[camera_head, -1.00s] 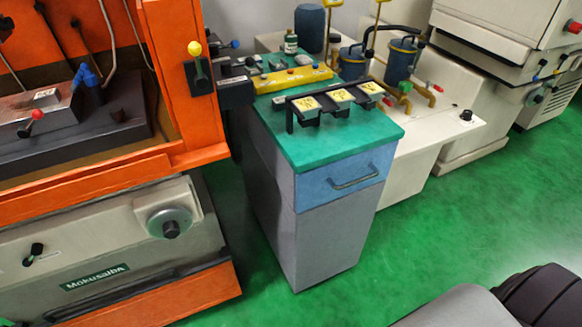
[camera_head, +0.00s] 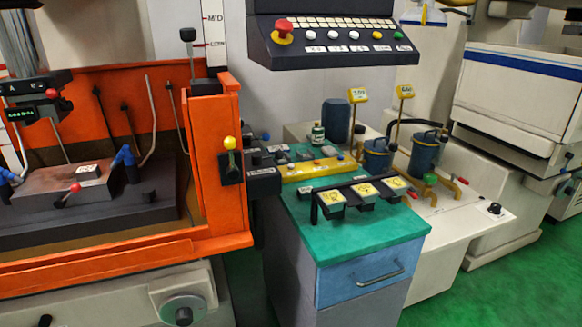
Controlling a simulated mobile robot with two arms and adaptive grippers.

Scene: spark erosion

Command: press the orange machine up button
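The orange machine (camera_head: 208,165) fills the left side of the view, with a dark work block inside its open tank. On its front right corner is a black switch with a yellow knob (camera_head: 230,143). A black control panel (camera_head: 335,47) hangs at the top middle. It carries a red button on a yellow base (camera_head: 283,30), several white buttons, a yellow one (camera_head: 379,35) and a green one (camera_head: 399,36). The labels under them are too small to read, so I cannot tell which button is the up button. Neither gripper is in view.
A cabinet with a green top (camera_head: 372,238) stands right of the machine, holding a yellow bar (camera_head: 312,170) and a black rack with yellow labels (camera_head: 364,189). Cream machines (camera_head: 510,120) stand at the right. Green floor (camera_head: 505,290) is clear at the lower right.

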